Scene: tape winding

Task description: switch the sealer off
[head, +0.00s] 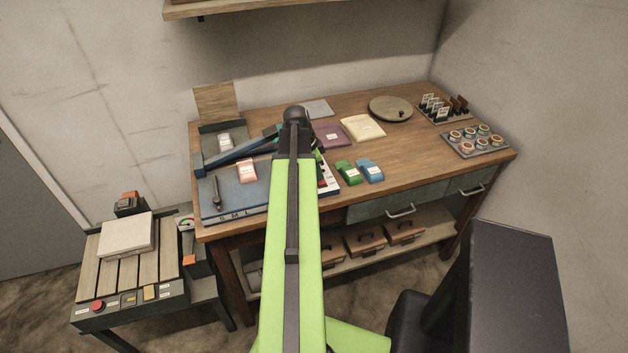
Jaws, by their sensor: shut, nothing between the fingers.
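A low stand at the left, which looks like the sealer, has a slatted wooden top (155,268). A red round button (98,305) sits at the left of its front panel, with a dark switch and a yellowish part (150,292) beside it. The panel labels are too small to read, and I cannot tell the switch position. A white flat box (127,235) lies on the slats. My green arm reaches up the middle of the view over the workbench, well right of the stand. Its dark joint is visible, but the gripper fingers are hidden.
The wooden workbench (420,150) holds a blue board with a long lever (240,153), several coloured packets, a round turntable (390,108) and a tray of rolls (475,140). The bench's left leg is close.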

